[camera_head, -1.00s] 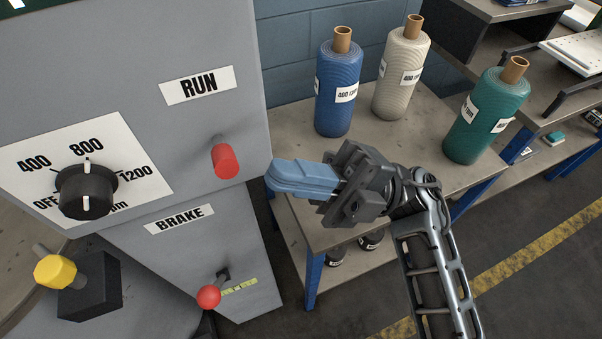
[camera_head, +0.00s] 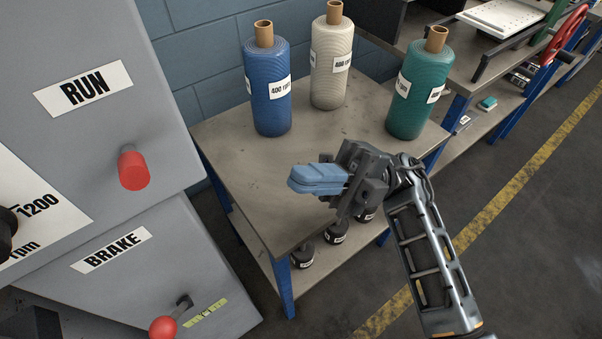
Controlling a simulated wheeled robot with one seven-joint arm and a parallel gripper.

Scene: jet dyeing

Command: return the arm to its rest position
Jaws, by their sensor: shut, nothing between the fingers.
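My gripper (camera_head: 296,183) is shut with nothing between its blue fingers. It points left, and in the picture it lies over the front part of a grey-topped table (camera_head: 222,131). My arm comes up from the lower right, over the floor. The fingers are apart from the grey machine cabinet (camera_head: 120,30) on the left, with its red RUN button (camera_head: 133,170).
A blue roll (camera_head: 268,100), a cream roll (camera_head: 328,88) and a green roll (camera_head: 417,100) stand upright on the table. The red-knobbed BRAKE lever (camera_head: 163,327) is low on the cabinet. Small dark pots (camera_head: 336,233) sit on the lower shelf. Floor at right is open.

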